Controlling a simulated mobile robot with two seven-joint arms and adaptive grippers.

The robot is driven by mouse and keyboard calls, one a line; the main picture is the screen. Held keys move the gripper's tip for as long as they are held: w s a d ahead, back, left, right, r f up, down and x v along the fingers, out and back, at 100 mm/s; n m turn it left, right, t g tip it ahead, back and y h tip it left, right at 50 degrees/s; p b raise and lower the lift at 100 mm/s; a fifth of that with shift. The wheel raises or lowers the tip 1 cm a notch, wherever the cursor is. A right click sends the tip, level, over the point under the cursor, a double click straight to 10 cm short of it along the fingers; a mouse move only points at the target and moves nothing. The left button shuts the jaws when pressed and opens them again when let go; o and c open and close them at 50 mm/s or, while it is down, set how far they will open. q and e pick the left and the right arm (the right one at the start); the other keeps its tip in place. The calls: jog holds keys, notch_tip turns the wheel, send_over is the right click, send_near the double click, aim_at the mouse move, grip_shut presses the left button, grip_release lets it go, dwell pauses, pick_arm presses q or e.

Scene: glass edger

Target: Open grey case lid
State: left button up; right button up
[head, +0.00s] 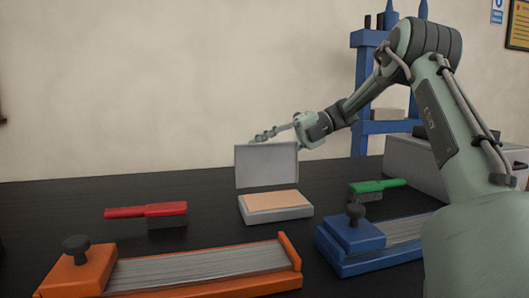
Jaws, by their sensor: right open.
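The grey case (280,214) stands on the dark table near the middle of the head view. Its lid (266,168) is raised, about upright, at the back of the case. A flat tan piece (272,201) shows inside the base. My right gripper (276,134) is open, at the top edge of the lid, with its arm coming in from the right. I cannot tell whether a finger touches the lid, and the lid may hide part of the gripper. My left gripper is not in view.
A red-handled brush (146,211) lies to the left and a green-handled brush (377,187) to the right. An orange fixture (75,275) and a blue fixture (345,240) stand in front. A blue rack (361,100) and a grey box (402,160) are behind at right.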

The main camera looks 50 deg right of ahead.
jog(key=v, duration=1.2)
jog(key=shift+c, duration=0.5)
